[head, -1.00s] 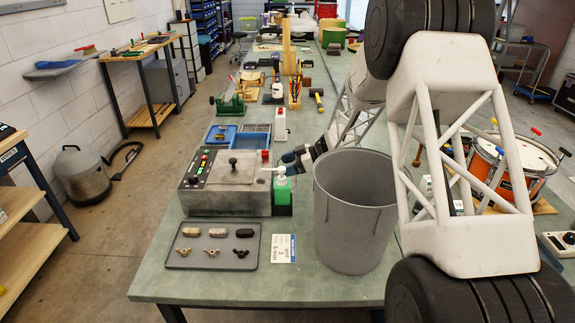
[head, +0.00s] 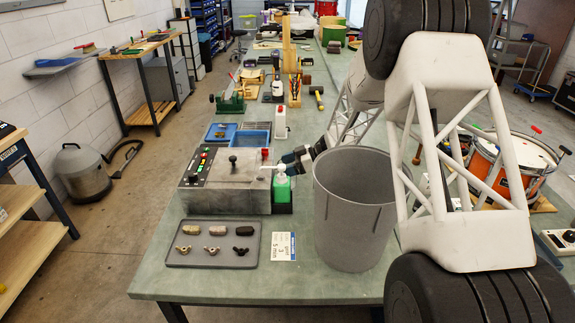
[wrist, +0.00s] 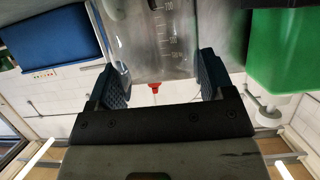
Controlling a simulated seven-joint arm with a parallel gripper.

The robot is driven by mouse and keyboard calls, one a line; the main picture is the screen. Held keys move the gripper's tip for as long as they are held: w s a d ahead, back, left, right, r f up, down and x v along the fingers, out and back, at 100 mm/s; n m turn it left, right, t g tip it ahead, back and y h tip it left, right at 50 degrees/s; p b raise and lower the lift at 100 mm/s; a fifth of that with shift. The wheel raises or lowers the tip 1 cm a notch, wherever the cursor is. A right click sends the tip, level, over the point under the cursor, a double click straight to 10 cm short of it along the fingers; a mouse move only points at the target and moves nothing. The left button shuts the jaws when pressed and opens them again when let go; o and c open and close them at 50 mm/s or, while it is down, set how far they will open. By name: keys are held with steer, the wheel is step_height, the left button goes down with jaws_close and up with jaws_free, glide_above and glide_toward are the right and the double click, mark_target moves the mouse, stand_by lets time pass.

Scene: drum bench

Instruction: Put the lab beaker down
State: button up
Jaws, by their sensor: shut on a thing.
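The lab beaker (wrist: 158,45) is clear glass with white measuring marks. In the wrist view it is between the two blue ridged finger pads of my gripper (wrist: 159,84), which is shut on it. In the head view my gripper (head: 284,160) is at the back right of the grey control box, just above and behind a green bottle (head: 281,190) with a white nozzle. The beaker is too small and covered to make out clearly there. Whether its base touches anything cannot be told.
The grey control box (head: 227,188) stands left of my gripper. A tall grey bin (head: 354,225) stands close on the right. A tray (head: 179,254) of small parts and a white card (head: 283,247) lie in front. The green bottle (wrist: 283,50) is close beside the beaker in the wrist view.

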steer(key=o, duration=0.9)
steer(key=shift+o, duration=0.2)
steer(key=shift+r, duration=0.1)
step_height(320, 180, up, 8)
steer(key=w+d+r+m+t+h, duration=0.2)
steer(key=w+d+r+m+t, duration=0.4)
steer(key=m+t, duration=0.1)
steer(key=s+d+m+t+h, duration=0.2)
steer(key=d+m+h, duration=0.3)
steer(key=d, duration=0.4)
steer(key=s+d+r+m+t+h, duration=0.1)
steer(key=d+m+t+h, duration=0.3)
steer(key=d, duration=0.6)
steer(key=shift+s+d+r+m+t+h, duration=0.2)
steer(key=shift+s+d+m+t+h, duration=0.15)
steer(key=shift+m+h, duration=0.75)
steer(key=shift+a, duration=0.1)
